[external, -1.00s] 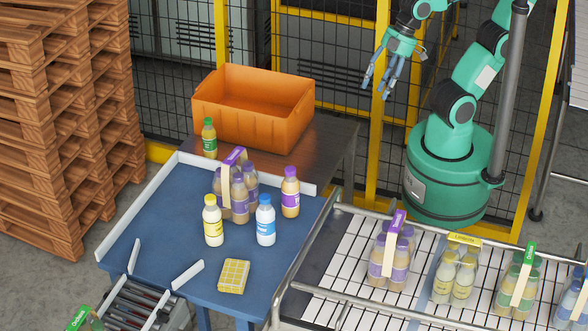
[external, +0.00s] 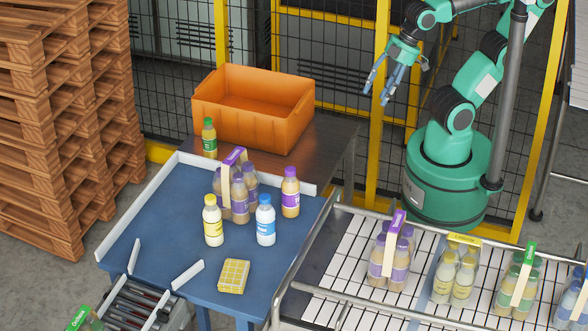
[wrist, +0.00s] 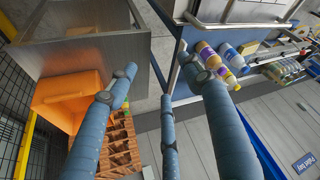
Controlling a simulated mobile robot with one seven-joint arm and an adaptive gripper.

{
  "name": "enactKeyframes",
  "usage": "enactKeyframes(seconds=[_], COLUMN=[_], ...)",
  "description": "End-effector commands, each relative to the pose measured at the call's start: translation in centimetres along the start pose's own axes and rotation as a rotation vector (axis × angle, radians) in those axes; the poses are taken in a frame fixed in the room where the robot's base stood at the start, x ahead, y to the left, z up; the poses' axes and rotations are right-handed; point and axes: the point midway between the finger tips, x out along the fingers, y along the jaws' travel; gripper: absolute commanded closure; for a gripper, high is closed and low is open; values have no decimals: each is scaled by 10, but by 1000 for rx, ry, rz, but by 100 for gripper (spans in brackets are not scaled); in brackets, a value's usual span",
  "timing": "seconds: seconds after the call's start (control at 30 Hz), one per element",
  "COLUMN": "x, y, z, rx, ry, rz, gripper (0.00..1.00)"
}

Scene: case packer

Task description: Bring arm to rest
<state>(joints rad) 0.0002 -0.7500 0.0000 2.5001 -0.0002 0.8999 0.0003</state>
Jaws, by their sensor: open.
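My gripper (external: 378,82) hangs in the air to the right of the orange crate, in front of the yellow-framed mesh fence. Its blue-grey fingers are spread and hold nothing. In the wrist view the fingers (wrist: 165,95) reach out apart over the floor and table edge, with nothing between them. My teal arm bends above its round base.
The orange crate (external: 255,130) stands on a dark table (external: 335,140). Several bottles and a yellow block (external: 233,276) are on the blue table (external: 150,240). A railed conveyor (external: 340,255) holds bottle packs at right. Wooden pallets (external: 60,120) are stacked left.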

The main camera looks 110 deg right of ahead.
Motion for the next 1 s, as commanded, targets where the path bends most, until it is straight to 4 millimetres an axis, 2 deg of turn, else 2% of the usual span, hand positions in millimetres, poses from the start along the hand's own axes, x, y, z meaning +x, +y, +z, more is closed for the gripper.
enactKeyframes(seconds=[0.03,0.1,0.4,0.6,1.0], x=[14,25,66,76,76], y=[0,0,0,0,0], z=[8,14,35,41,40], rx=[0,0,0,0,0], ry=[0,0,0,0,0], rz=[0,0,0,0,0], gripper=[50,50,50,50,50])
